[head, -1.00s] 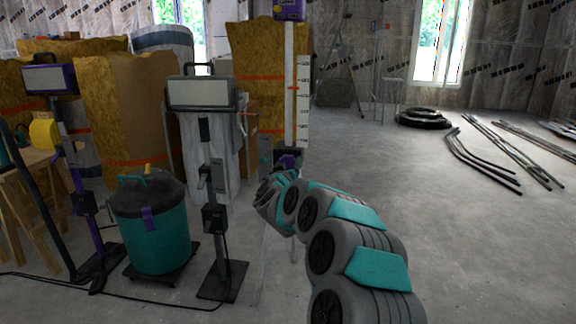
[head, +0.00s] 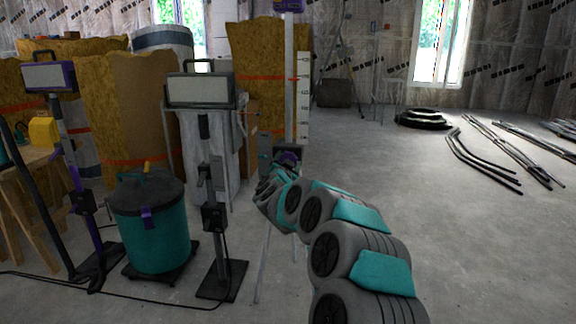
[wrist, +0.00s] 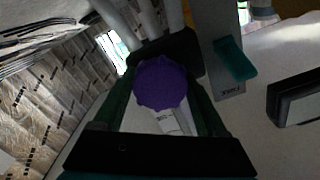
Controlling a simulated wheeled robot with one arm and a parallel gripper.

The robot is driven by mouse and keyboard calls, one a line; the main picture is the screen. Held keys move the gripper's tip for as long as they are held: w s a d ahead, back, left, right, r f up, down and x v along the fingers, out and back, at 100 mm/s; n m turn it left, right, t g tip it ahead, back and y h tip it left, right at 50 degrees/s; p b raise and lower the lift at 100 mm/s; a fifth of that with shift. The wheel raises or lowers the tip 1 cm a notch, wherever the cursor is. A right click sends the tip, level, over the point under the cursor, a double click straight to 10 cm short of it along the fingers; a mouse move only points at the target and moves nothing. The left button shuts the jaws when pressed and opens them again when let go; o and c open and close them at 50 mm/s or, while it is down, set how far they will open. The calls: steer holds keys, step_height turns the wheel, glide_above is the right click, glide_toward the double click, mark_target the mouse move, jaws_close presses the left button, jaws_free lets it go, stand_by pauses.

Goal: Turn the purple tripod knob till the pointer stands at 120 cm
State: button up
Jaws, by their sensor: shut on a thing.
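The purple tripod knob (wrist: 161,84) is in the middle of the wrist view, between the two fingers of my gripper (wrist: 163,78), which is shut on it. In the head view my gripper (head: 285,168) is at the tripod's lower mast, with the knob mostly hidden by it. A pale mast (head: 289,50) rises above, with a purple part (head: 287,5) at its top, cut by the picture edge. Beside it stands a white scale (head: 303,98) with dark marks. The red pointer (head: 294,78) is at the scale's upper part; the numbers are too small to read surely.
A work light on a stand (head: 202,90) is left of the tripod. A teal bin (head: 150,228), a purple-framed light (head: 48,78) and a wooden trestle (head: 22,205) are farther left. A cable crosses the floor. The floor at right is clear up to pipes (head: 510,150).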

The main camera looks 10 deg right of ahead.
steer(key=m+b, duration=0.2)
steer(key=m, duration=0.3)
steer(key=shift+f+m+b, duration=0.1)
steer(key=shift+m+b, duration=0.3)
stand_by(0.4)
steer(key=o, duration=1.3)
steer(key=shift+s, duration=0.15)
steer(key=v, duration=0.7)
steer(key=shift+s, duration=0.2)
steer(key=shift+a, duration=0.15)
